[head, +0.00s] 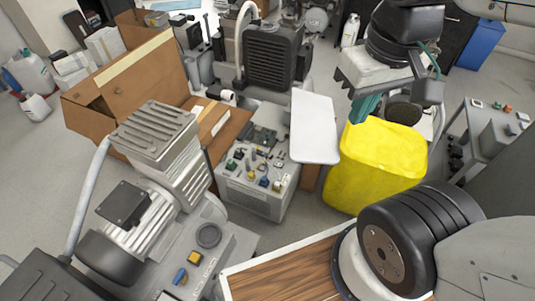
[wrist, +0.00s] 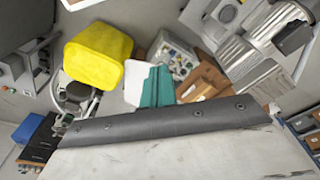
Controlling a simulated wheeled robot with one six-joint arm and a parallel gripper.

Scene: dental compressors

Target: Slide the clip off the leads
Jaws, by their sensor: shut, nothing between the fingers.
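My gripper (head: 364,108) hangs at the upper right in the head view, its teal fingers shut and empty. In the wrist view its fingers (wrist: 157,86) are closed together at the centre. A grey box (head: 249,194) stands on the floor, well below and to the left of my gripper. The box also shows beyond the fingers in the wrist view (wrist: 174,58), partly covered. I cannot make out the clip or the leads among these small parts.
A white panel (head: 314,128) stands between the box and my gripper. A yellow container (head: 376,165) is right of it. A grey compressor (head: 150,205) and an open cardboard box (head: 130,90) crowd the left. A dark compressor (head: 272,58) stands behind. A wooden-topped surface (head: 290,273) lies in front.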

